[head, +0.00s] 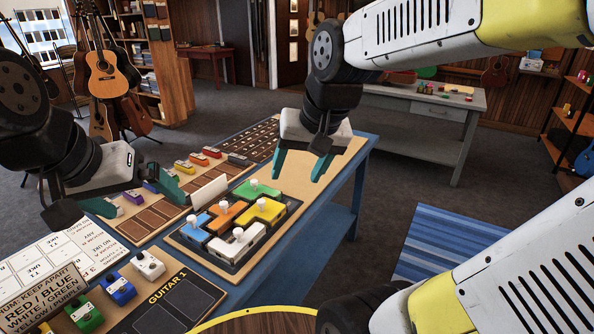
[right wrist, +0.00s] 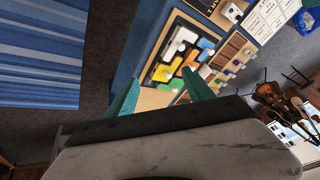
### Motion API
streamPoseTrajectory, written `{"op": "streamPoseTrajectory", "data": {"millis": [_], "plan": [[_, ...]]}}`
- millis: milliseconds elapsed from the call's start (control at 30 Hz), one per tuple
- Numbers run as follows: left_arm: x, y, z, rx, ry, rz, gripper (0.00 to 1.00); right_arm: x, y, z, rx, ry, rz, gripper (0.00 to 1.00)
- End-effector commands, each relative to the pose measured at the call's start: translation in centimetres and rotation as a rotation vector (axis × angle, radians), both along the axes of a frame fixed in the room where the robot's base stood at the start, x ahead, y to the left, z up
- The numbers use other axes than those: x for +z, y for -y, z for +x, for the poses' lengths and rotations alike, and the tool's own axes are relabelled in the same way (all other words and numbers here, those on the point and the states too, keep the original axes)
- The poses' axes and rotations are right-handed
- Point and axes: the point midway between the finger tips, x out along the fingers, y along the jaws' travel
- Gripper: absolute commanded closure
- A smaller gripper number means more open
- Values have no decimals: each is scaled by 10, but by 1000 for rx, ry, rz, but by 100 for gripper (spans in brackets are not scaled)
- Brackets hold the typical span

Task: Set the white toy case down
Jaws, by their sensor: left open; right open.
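A white knobbed piece (head: 236,244), which looks like the white toy case, lies in a dark shallow tray (head: 181,237) on the table. It fills the tray's front corner beside blue, orange, yellow and green pieces. In the right wrist view the white piece (right wrist: 180,40) also shows inside the tray. My right gripper (head: 299,174) is open and empty, above the table's right part, behind and right of the tray. It also shows open in the right wrist view (right wrist: 158,90). My left gripper (head: 140,192) is open and empty, left of the tray over the pedal board.
A white pedal (head: 148,264), a blue pedal (head: 118,287) and a green pedal (head: 84,314) stand on the GUITAR 1 board (head: 143,310). Small coloured pedals line a board behind. A printed sign (head: 45,290) stands front left. The tabletop right of the tray is bare.

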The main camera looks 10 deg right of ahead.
Motion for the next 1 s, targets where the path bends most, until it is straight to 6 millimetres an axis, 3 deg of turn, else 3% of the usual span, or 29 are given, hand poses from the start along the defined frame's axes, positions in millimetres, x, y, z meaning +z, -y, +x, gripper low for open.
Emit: {"op": "streamPoseTrajectory", "data": {"millis": [100, 300, 1000], "plan": [[0, 0, 0, 0, 0, 0, 0, 6, 9, -27, 72, 80, -19, 39], [0, 0, 0, 0, 0, 0, 0, 7, 13, -46, 138, 141, -42, 39], [0, 0, 0, 0, 0, 0, 0, 8, 13, -47, 144, 145, -45, 39]]}}
